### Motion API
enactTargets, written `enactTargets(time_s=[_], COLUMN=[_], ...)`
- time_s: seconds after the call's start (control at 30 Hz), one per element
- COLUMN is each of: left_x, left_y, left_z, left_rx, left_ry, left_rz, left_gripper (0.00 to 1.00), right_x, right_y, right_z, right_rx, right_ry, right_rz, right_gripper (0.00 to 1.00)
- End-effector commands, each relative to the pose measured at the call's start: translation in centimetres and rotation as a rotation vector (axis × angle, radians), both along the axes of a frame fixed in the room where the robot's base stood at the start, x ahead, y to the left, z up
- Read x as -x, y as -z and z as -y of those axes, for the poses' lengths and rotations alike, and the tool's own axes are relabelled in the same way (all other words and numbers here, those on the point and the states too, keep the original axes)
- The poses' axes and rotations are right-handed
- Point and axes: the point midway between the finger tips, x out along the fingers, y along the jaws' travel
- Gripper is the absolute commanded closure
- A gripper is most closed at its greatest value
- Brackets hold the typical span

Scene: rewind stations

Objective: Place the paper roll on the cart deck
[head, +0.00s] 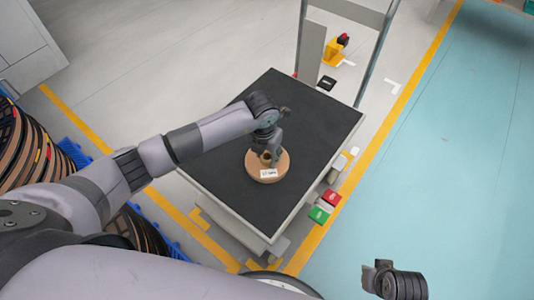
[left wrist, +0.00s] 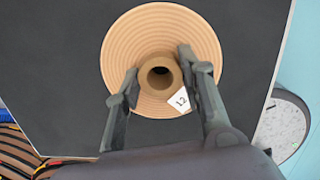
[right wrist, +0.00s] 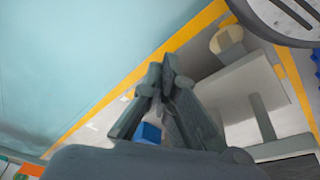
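The paper roll (head: 283,168) is a tan disc with a raised brown core and a white label. It lies flat at the cart deck (head: 318,115), a dark rectangular surface; I cannot see a gap under it. My left gripper (head: 270,157) reaches down onto the roll from above. In the left wrist view its two fingers (left wrist: 159,72) flank the core (left wrist: 160,75) closely, one on each side, and appear shut on it. The roll's wound face (left wrist: 120,45) and label show there. My right gripper (right wrist: 165,82) is empty, its fingertips together, away from the cart.
Large striped rolls (head: 28,150) stand at the left. The cart has an upright handle frame (head: 372,55) at its far end. A green and red button box (head: 320,213) sits by its right side. Open teal floor (head: 450,150) lies to the right.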

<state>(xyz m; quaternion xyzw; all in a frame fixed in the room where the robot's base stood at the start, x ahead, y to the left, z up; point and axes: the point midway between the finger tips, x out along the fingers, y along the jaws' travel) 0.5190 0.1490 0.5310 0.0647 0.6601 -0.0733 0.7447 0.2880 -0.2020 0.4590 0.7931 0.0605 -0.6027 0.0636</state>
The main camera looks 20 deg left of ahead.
Motion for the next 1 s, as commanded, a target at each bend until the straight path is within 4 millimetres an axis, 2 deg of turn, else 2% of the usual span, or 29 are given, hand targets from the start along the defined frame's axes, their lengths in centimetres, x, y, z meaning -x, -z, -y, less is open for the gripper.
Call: enactTargets(time_s=[0.27,0.67,0.77,1.0], left_x=[0.0,0.0,0.0,0.7], left_y=[0.0,-0.4,-1.9,-7.3], left_z=[0.0,0.0,-0.1,-0.2], left_rx=[0.000,0.000,0.001,0.001], left_ry=[0.000,0.000,0.001,0.001], left_rz=[0.000,0.000,0.004,0.005], left_gripper=[0.44,0.44,0.44,0.44], right_x=[0.1,0.0,0.4,0.7], right_y=[0.1,-0.1,1.7,5.1], right_z=[0.0,0.0,0.0,0.0], right_rx=[0.000,0.000,0.002,0.003], right_ry=[0.001,0.001,-0.003,-0.006], right_rz=[-0.002,0.001,-0.020,-0.035], right_gripper=[1.00,1.00,1.00,1.00])
